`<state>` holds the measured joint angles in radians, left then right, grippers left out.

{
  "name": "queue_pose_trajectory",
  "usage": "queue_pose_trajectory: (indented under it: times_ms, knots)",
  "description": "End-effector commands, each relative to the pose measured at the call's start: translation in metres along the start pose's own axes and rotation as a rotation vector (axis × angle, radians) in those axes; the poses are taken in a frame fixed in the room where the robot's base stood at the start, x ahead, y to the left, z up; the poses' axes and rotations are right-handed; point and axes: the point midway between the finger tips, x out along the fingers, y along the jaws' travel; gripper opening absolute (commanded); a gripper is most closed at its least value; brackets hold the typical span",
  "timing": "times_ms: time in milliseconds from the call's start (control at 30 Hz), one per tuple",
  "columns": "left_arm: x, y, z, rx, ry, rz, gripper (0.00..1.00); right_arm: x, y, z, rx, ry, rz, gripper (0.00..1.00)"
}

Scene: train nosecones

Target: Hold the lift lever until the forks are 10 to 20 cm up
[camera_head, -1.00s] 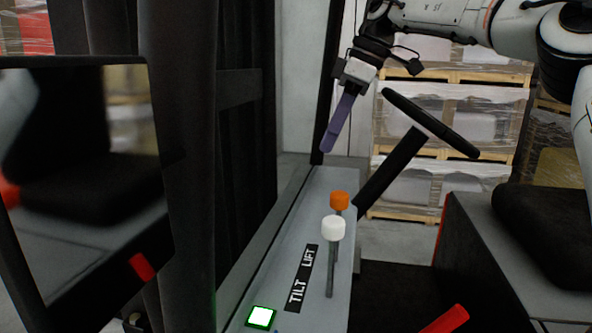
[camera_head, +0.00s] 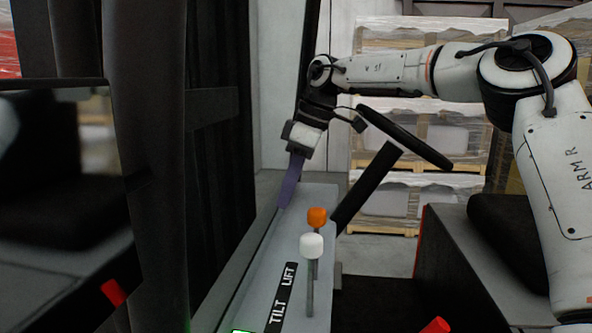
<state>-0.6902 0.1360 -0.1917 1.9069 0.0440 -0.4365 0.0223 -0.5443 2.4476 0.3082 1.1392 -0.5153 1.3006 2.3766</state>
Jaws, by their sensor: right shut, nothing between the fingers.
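Two levers rise from a grey side panel (camera_head: 255,268). One has an orange knob (camera_head: 317,217) and stands farther back. The other has a white knob (camera_head: 312,246) and a bare metal stem, and stands nearer. A black label strip (camera_head: 282,297) beside them reads TILT at the near end and LIFT at the far end, toward the orange knob. My right gripper (camera_head: 286,203) points down over the panel's far part, left of the orange knob and apart from it in the picture. Its purple fingers are shut and empty. My left gripper and the forks are not in view.
A black steering wheel (camera_head: 404,137) on a slanted column stands right of my right gripper. A dark upright post (camera_head: 150,170) and a mirror-like panel fill the left. A black seat (camera_head: 508,235) is at right. Wrapped pallets (camera_head: 400,200) stand behind.

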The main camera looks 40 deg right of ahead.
Motion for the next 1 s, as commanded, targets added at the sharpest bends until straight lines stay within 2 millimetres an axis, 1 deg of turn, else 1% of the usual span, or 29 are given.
queue_pose_trajectory:
  times_ms: [33,67,100,200,300,433,667,767,867,1000]
  knots:
    - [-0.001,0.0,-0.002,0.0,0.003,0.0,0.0,0.011,-0.001,0.001,0.0,-0.002,-0.005,0.0]
    - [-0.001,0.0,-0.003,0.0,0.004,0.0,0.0,0.016,-0.001,0.001,0.001,-0.002,-0.004,0.0]
    - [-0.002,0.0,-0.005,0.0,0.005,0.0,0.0,0.007,0.0,0.008,0.003,0.005,-0.001,0.0]
    - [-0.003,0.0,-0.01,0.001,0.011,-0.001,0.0,0.003,0.0,0.022,0.002,0.005,-0.002,0.0]
    - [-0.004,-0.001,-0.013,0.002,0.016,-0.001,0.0,0.0,0.0,0.031,0.002,0.003,-0.001,0.0]
    - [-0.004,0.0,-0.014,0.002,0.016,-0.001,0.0,-0.002,0.0,0.037,0.001,0.001,0.001,0.0]
    - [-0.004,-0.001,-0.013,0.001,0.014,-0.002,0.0,-0.001,0.0,0.038,0.001,0.0,0.0,0.0]
    - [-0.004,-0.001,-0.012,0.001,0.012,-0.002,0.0,-0.001,0.0,0.038,0.001,0.001,0.001,0.0]
    - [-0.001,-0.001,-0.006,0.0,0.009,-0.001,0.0,-0.001,0.001,0.042,0.003,0.023,0.001,0.0]
    - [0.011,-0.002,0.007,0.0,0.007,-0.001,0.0,-0.003,0.002,0.052,0.006,0.115,0.003,0.0]
